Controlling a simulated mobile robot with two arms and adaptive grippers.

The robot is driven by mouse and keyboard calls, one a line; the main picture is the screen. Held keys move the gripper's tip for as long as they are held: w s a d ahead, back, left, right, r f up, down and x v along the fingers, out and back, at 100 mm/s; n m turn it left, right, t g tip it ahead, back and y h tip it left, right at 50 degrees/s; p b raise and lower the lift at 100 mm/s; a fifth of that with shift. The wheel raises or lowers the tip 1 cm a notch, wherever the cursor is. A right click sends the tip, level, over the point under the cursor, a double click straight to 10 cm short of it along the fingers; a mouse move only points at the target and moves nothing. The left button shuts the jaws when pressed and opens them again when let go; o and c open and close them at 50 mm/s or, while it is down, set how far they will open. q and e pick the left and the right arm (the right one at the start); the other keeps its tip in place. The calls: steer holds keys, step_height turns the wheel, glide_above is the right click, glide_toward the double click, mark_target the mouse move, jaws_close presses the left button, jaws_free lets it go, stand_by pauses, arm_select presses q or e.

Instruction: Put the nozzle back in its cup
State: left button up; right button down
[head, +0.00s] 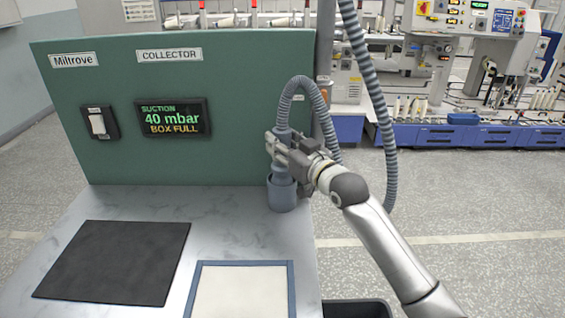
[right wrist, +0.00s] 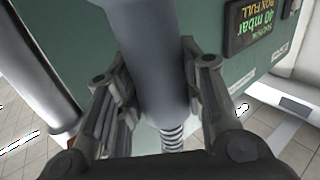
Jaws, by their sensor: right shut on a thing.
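The nozzle (head: 281,170) is a grey-blue tube on the end of a ribbed hose (head: 299,84). The cup (head: 282,194) is a darker blue-grey cylinder on the table beside the green panel. The nozzle is upright, and its lower end is at the cup's mouth; I cannot tell how deep it sits. My right gripper (head: 279,147) is shut on the nozzle above the cup. In the right wrist view the nozzle (right wrist: 152,70) lies between both fingers, with part of the hose (right wrist: 172,138) below. My left gripper is not in view.
The green collector panel (head: 230,112) stands behind, with a switch (head: 98,122) and a display (head: 173,118) reading 40 mbar, box full. A black mat (head: 115,262) and a blue-framed white tray (head: 239,265) lie on the table (head: 215,225). A dark bin (head: 357,309) is at lower right.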

steer(key=shift+f, duration=2.45)
steer(key=c, duration=0.9)
jaws_free()
steer(key=shift+f, duration=0.1)
steer(key=shift+c, duration=0.2)
steer(key=shift+r, duration=0.2)
steer(key=shift+s+d+f, duration=0.1)
steer(key=shift+s+d, duration=0.2)
steer(key=shift+s, duration=0.1)
steer(key=v, duration=1.1)
steer(key=shift+b, duration=0.3)
